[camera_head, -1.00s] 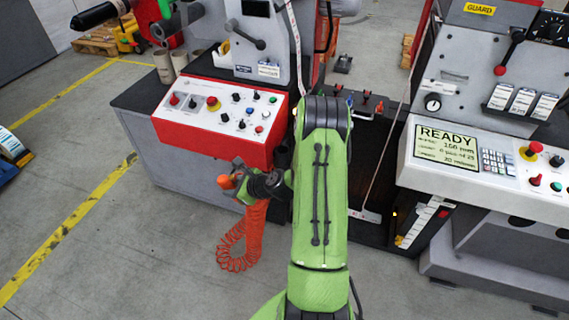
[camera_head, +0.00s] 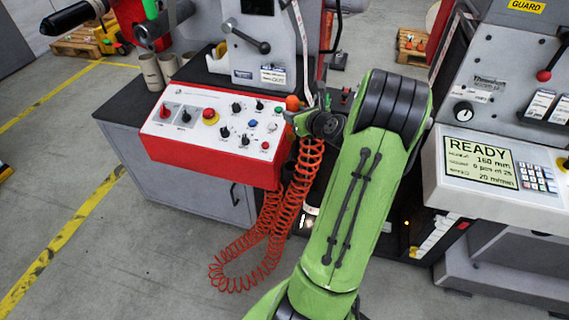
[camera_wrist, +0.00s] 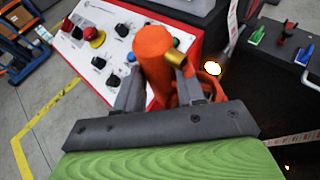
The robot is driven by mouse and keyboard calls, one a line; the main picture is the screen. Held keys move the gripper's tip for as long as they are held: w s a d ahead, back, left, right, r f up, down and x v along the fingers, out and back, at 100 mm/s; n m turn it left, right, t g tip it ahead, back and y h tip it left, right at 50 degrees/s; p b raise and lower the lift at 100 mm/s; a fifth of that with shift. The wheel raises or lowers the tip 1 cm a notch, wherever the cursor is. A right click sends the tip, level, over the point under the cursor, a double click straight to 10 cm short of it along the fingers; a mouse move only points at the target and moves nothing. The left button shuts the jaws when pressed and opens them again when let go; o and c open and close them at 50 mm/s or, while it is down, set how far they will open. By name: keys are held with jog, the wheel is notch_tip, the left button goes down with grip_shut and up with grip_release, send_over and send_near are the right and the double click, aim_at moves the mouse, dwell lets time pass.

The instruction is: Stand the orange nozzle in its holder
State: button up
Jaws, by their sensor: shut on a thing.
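The orange nozzle (camera_wrist: 153,47) with a brass tip is between the two dark fingers of my gripper (camera_wrist: 160,88) in the wrist view. My gripper is shut on it. In the head view the nozzle (camera_head: 292,103) shows as a small orange end at the right edge of the red control panel, above my gripper (camera_head: 300,122), which is partly hidden by my arm. An orange coiled hose (camera_head: 268,240) hangs below it. I cannot make out the nozzle's holder for certain in either view.
The red-edged control panel (camera_head: 215,125) with knobs and buttons is close on the left. A dark surface with green and red handled pieces (camera_wrist: 290,35) lies to the right. The READY display console (camera_head: 480,170) stands further right. Floor is clear at left.

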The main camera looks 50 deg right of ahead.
jog(key=f+b, duration=0.2)
jog(key=f, duration=0.3)
jog(key=f+b, duration=0.2)
jog(key=f, duration=0.4)
jog(key=f+b, duration=0.3)
jog(key=f, duration=0.3)
jog(key=shift+s+a+f, duration=0.1)
jog(key=shift+s+f, duration=0.05)
jog(key=shift+s, duration=0.15)
jog(key=o, duration=0.7)
jog(key=shift+f, duration=0.15)
jog(key=shift+o, duration=0.9)
